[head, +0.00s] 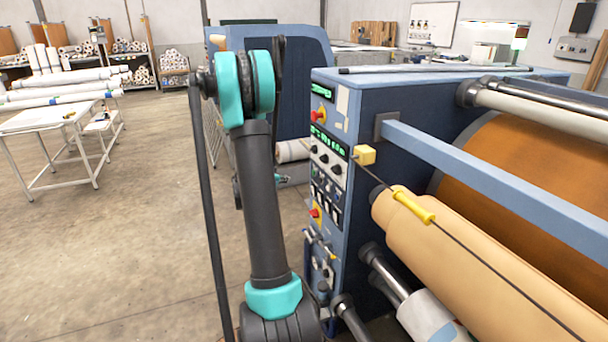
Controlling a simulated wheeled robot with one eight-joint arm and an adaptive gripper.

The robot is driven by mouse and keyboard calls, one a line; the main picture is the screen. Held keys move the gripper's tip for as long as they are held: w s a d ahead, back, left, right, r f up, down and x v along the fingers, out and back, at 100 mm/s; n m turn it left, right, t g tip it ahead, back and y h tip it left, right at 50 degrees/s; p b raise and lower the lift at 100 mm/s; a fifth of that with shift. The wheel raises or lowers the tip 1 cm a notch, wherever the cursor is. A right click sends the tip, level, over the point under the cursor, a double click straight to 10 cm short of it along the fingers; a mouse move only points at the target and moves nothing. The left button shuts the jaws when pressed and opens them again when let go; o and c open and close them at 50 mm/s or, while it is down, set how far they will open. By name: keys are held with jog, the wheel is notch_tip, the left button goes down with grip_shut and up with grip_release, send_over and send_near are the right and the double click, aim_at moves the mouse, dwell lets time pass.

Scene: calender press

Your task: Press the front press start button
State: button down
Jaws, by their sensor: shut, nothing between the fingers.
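The calender press (357,95) stands on the right, a blue machine with a large orange roller. Its narrow control panel (328,150) faces left and is seen at a slant. A red mushroom button (318,115) sits on yellow near the top, and another red button (315,213) sits lower down. I cannot tell which small control is the front press start button.
A yellow block (365,155) and a thin rod with a yellow sleeve (414,206) run in front of the rollers. A beige roll (410,215) sticks out near the panel. A white table (48,120) stands far left. The concrete floor between is clear.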

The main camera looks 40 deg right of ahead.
aim_at(313, 173)
jog(key=s+d, duration=0.2)
jog(key=d, duration=0.6)
jog(key=shift+d, duration=0.3)
dwell(1.6)
jog(key=shift+s+d, duration=0.15)
jog(key=shift+d, duration=0.25)
